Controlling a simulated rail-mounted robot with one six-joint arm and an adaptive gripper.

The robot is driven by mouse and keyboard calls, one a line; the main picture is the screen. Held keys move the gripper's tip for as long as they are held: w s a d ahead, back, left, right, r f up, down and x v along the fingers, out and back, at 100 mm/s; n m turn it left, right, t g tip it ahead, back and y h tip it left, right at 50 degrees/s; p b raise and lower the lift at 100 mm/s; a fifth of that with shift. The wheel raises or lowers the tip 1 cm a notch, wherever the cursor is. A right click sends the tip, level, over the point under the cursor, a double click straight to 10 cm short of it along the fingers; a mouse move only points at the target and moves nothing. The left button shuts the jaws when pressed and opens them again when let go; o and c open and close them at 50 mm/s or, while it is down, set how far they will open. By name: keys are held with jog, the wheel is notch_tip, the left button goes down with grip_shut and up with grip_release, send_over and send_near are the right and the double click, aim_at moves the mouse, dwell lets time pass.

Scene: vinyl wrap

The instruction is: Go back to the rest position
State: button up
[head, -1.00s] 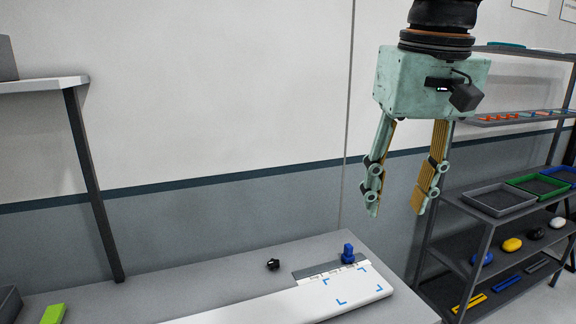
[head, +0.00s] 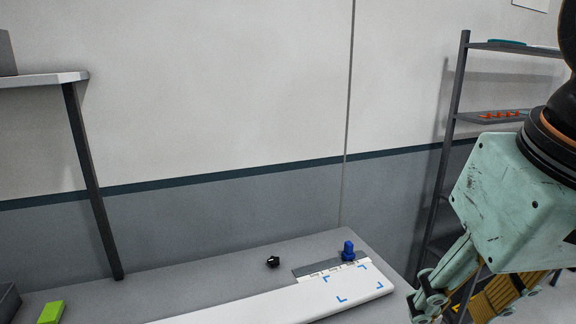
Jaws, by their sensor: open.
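My gripper (head: 462,312) is at the lower right of the head view, close to the camera. Its pale green body and its fingers with yellowish pads point downward, and the fingertips are partly cut off by the bottom edge. It is open, and I see nothing between the fingers. It stands right of the grey table (head: 215,272), in front of the shelf rack.
A white board (head: 300,302) with blue corner marks lies on the table. A blue object (head: 348,252) and a small black object (head: 273,262) are at its back. A green block (head: 52,312) is at the left. A shelf rack (head: 458,120) stands behind my arm.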

jog(key=shift+s+d+f, duration=0.1)
jog(key=shift+s+f, duration=0.6)
jog(key=shift+s, duration=0.15)
jog(key=shift+s+d+f, duration=0.1)
jog(key=shift+s+f, duration=0.55)
jog(key=shift+s, duration=0.2)
